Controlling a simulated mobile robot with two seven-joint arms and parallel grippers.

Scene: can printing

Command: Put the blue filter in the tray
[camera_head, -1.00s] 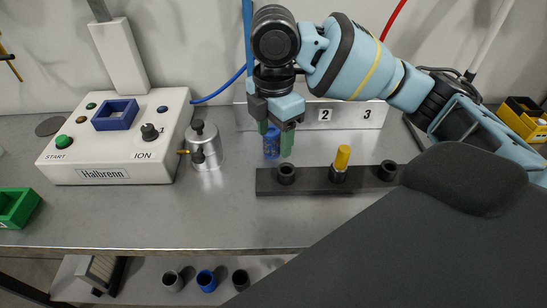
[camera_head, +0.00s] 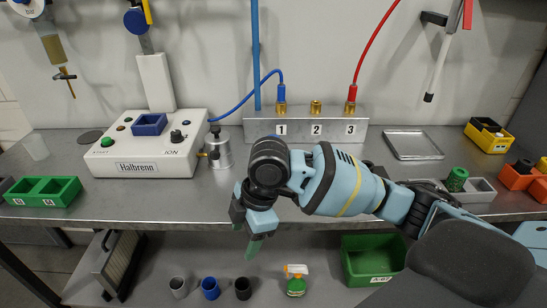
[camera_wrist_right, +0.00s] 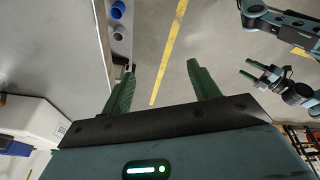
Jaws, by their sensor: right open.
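The blue filter looks like the blue open cylinder (camera_head: 210,288) on the lower shelf, between a grey one (camera_head: 178,287) and a black one (camera_head: 243,288). It also shows at the top of the right wrist view (camera_wrist_right: 118,9). The shallow metal tray (camera_head: 413,146) lies empty on the worktop at the right. My right gripper (camera_head: 246,238) is open and empty, pointing down by the worktop's front edge, above the shelf cylinders in the picture. Its spread green fingers show in the right wrist view (camera_wrist_right: 160,68). My left gripper (camera_wrist_right: 250,68) appears open there, over the floor.
The worktop edge (camera_head: 110,213) overhangs the lower shelf (camera_head: 330,292). A control box (camera_head: 148,150) and metal canister (camera_head: 218,150) stand behind. My right arm hides the middle worktop.

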